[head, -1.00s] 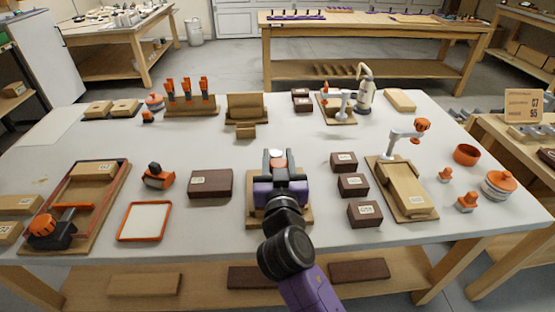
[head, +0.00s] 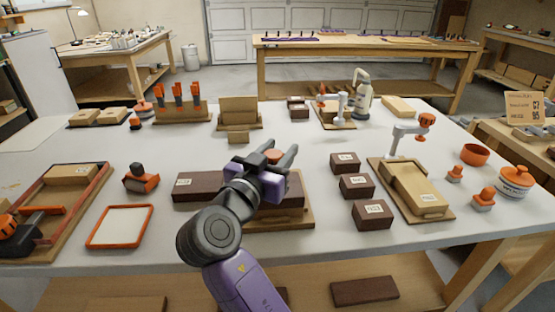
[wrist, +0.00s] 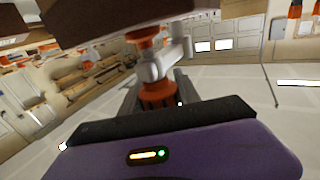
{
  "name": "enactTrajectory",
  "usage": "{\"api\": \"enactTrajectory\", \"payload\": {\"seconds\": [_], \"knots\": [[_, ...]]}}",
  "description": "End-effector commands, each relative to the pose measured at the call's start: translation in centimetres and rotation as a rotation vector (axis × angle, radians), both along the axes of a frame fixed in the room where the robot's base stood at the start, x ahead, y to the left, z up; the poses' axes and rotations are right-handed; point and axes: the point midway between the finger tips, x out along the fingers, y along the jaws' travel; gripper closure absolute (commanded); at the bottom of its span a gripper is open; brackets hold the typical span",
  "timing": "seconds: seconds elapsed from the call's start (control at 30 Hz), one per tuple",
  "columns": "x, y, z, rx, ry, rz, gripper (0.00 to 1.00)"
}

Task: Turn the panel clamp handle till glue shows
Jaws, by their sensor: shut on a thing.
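My gripper (head: 265,172) is over a dark board (head: 282,197) on a light wooden base (head: 285,219), at the middle front of the bench. It is shut on an orange handle (head: 273,157), whose top shows between the fingers. In the wrist view the ribbed orange handle (wrist: 157,94) shows between the dark fingers, next to a pale grey clamp arm. My gripper and arm hide most of this clamp in the head view. I see no glue, and the board's edges are partly hidden.
A dark labelled block (head: 195,187) stands close on the left. Several dark blocks, one of them here (head: 356,186), stand to the right. Beyond them is another orange-knobbed clamp (head: 408,135). An orange-rimmed tray (head: 121,226) and a red frame clamp (head: 62,211) lie left.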

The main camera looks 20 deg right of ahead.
Motion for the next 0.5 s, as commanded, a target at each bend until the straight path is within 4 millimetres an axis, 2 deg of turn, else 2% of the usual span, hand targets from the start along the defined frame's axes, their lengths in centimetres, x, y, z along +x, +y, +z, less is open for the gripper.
{"api": "enactTrajectory", "payload": {"seconds": [0.5], "knots": [[-0.07,-0.07,-0.04,-0.001,0.002,-0.035,1.0]]}}
